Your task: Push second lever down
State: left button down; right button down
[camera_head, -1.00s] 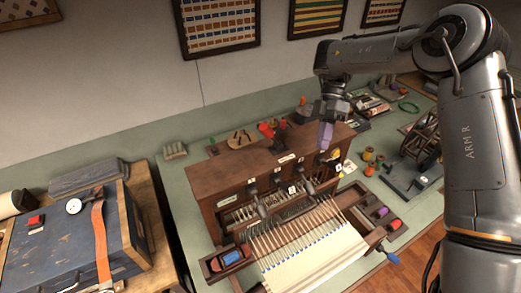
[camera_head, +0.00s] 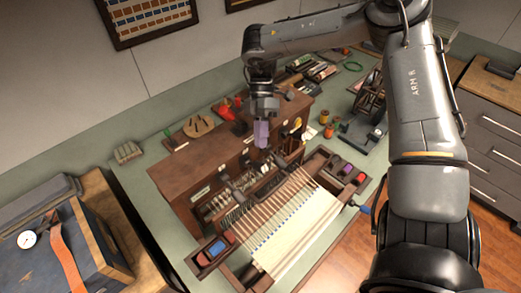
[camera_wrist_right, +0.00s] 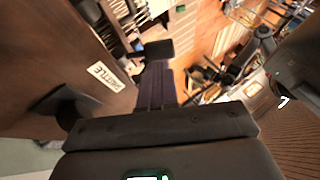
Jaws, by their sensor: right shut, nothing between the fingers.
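A dark wooden loom cabinet (camera_head: 205,160) has a row of small dark levers along its front. One lever (camera_head: 224,177) shows at the left of the row. My right gripper (camera_head: 262,143) points down at the cabinet's front edge, its purplish fingers shut and empty. It hides part of the row, so the second lever's position is unclear. In the right wrist view the shut fingers (camera_wrist_right: 157,85) extend beside a dark lever (camera_wrist_right: 65,103) at left; another dark lever end (camera_wrist_right: 153,48) shows beyond the fingertips. I cannot tell if they touch. My left gripper is not in view.
Stretched threads and white cloth (camera_head: 295,235) lie before the cabinet. A blue shuttle (camera_head: 215,249) sits in the left tray, colored pieces (camera_head: 348,170) in the right one. Spools and a wheel device stand to the right. A blue case (camera_head: 75,250) is at left.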

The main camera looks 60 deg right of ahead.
aim_at(255, 165)
jog(key=shift+p+x, duration=0.3)
jog(key=shift+x, duration=1.55)
